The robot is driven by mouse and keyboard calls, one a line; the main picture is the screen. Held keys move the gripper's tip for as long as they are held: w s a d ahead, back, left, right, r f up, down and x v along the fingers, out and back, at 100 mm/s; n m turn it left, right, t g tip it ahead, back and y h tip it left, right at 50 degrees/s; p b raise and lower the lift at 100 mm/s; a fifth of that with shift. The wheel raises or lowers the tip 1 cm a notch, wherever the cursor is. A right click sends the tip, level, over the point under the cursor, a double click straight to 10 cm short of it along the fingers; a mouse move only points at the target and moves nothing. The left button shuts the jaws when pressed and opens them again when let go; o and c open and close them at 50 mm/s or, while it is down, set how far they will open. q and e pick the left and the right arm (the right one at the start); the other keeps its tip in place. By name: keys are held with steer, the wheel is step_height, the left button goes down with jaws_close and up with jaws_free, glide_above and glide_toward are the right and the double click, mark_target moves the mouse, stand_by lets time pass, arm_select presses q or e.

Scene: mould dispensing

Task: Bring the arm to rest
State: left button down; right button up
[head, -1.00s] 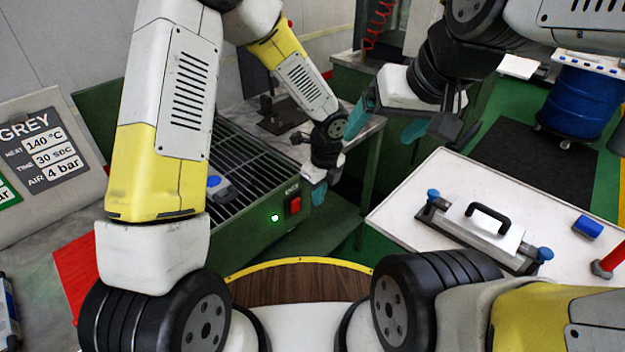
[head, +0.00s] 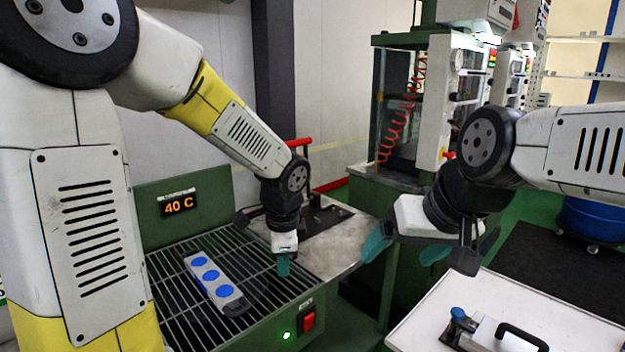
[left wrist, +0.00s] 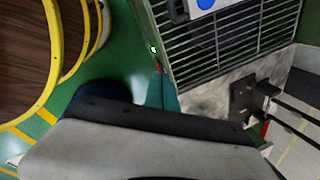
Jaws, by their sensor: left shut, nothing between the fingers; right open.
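My left gripper (head: 283,265) is shut and empty, pointing down by the right side of the grated cooling unit (head: 180,325) in the head view. In the left wrist view a teal fingertip (left wrist: 164,92) shows beside the unit's green edge. My right gripper (head: 407,249) is open and empty, held in the air above the gap left of the white table. A grey tray with three blue ovals (head: 213,281) lies on the grate, apart from the left gripper; part of it shows in the left wrist view (left wrist: 197,8).
A white table (head: 535,305) stands at lower right with a black-handled plate (head: 500,335) on it. The unit has a red switch (head: 308,321) and a 40 C display (head: 178,204). A press with a red coiled hose (head: 397,120) stands behind; a blue drum (head: 595,220) is at right.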

arm_select(q)
steer(key=s+a+r+n+t+h, duration=0.1)
steer(key=s+a+r+n, duration=0.3)
steer(key=s+r+n, duration=0.2)
steer(key=s+a+r+n+t+h, duration=0.1)
steer(key=s+a+r+n, duration=0.3)
steer(key=n, duration=0.5)
steer(key=s+r+t, duration=0.1)
steer(key=s+r, duration=0.1)
steer(key=s, duration=0.1)
steer(key=shift+s+r+h, duration=0.35)
steer(key=shift+h, duration=0.05)
